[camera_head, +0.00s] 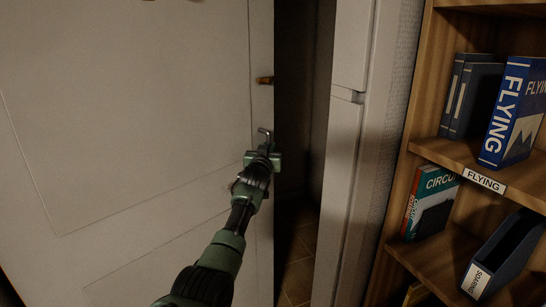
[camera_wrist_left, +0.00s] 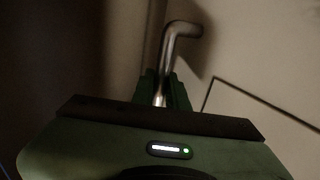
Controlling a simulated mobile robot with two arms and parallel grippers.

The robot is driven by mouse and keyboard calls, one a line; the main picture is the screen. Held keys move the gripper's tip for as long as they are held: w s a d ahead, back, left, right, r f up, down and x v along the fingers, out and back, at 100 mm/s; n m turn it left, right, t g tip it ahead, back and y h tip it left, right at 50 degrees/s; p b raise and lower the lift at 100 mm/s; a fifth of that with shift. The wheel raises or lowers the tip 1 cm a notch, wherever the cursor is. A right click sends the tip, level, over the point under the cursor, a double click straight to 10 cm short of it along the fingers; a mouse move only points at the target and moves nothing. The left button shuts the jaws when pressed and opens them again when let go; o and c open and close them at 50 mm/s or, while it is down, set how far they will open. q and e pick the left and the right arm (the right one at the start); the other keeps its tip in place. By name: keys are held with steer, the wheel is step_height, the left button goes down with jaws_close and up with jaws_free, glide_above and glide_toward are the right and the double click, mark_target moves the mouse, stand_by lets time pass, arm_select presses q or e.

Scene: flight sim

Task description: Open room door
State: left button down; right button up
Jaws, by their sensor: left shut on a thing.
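The white room door (camera_head: 130,120) fills the left of the head view and stands partly open, with a dark gap along its right edge. Its metal lever handle (camera_head: 264,132) sits near that edge. My left gripper (camera_head: 262,154) is shut on the handle. In the left wrist view the bent metal handle (camera_wrist_left: 181,32) rises from between the fingers of my left gripper (camera_wrist_left: 160,92). A small brass-coloured fitting (camera_head: 264,80) is on the door above the handle. My right gripper does not show.
The pale door frame (camera_head: 342,150) stands right of the gap. Through the gap a dim tiled floor (camera_head: 298,275) shows. A wooden bookshelf (camera_head: 413,150) with books (camera_head: 513,112) and a dark file holder (camera_head: 503,255) stands close on the right.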

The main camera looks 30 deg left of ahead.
arm_select(q)
steer(key=c, duration=1.7)
jaws_free()
steer(key=v, duration=0.7)
steer(key=shift+s, duration=0.4)
steer(key=shift+d, duration=0.1)
